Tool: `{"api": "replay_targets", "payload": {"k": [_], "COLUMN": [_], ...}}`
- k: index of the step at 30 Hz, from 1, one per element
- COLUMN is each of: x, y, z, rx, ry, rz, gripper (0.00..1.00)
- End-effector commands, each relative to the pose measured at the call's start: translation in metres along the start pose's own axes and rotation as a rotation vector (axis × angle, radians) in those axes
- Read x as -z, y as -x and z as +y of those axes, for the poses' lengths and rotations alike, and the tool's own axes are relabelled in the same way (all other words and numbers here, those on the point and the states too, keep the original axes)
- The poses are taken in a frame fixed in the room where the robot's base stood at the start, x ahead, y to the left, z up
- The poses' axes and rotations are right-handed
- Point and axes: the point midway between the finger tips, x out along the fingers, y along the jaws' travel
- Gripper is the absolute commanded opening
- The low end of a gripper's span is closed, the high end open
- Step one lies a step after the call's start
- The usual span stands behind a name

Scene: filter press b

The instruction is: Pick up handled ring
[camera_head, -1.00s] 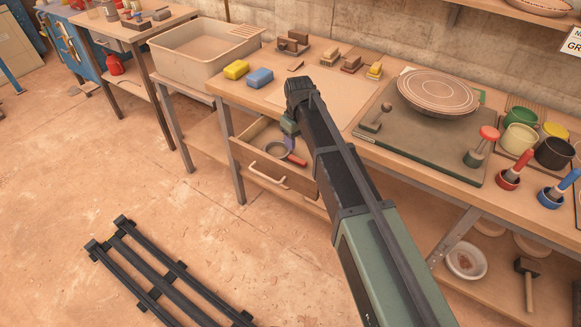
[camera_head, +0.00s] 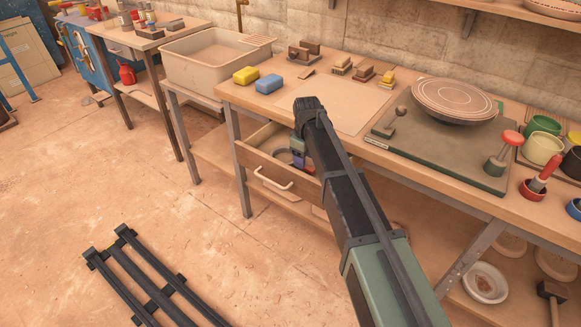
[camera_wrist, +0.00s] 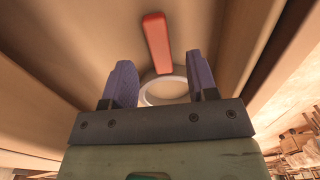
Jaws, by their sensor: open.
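The handled ring lies in the open drawer (camera_head: 262,172) under the bench. In the wrist view its red handle (camera_wrist: 158,42) points away from me and its pale ring (camera_wrist: 165,91) shows between and beyond my fingers, partly covered by the right finger. In the head view only part of the grey ring (camera_head: 283,155) shows, beside my gripper (camera_head: 298,160). My gripper also shows in the wrist view (camera_wrist: 160,84), with two purple fingers apart and nothing between them touching. The gripper is low at the drawer. How far the fingertips are from the ring I cannot tell.
The drawer walls stand close around my gripper. Above it is the bench top (camera_head: 325,100) with yellow (camera_head: 245,75) and blue (camera_head: 269,84) sponges and a turntable (camera_head: 453,100). A basin (camera_head: 205,58) stands left. The floor in front is clear except for dark rails (camera_head: 150,275).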

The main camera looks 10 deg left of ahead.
Motion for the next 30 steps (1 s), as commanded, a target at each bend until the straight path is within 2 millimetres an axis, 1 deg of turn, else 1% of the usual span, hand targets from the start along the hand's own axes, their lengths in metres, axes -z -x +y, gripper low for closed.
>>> {"api": "replay_targets", "payload": {"k": [1, 3, 5, 11, 21, 30], "x": [-0.001, -0.001, -0.001, -0.001, -0.001, -0.001], "y": [-0.022, -0.032, -0.034, -0.029, -0.029, -0.027], "z": [-0.001, -0.001, -0.001, -0.001, -0.001, -0.001], "rx": [0.0, 0.0, 0.0, 0.0, 0.0, 0.0], "ry": [0.0, 0.0, 0.0, 0.0, 0.0, 0.0], "rz": [0.0, 0.0, 0.0, 0.0, 0.0, 0.0], "gripper": [0.53, 0.53, 0.53, 0.53, 0.01, 0.0]}}
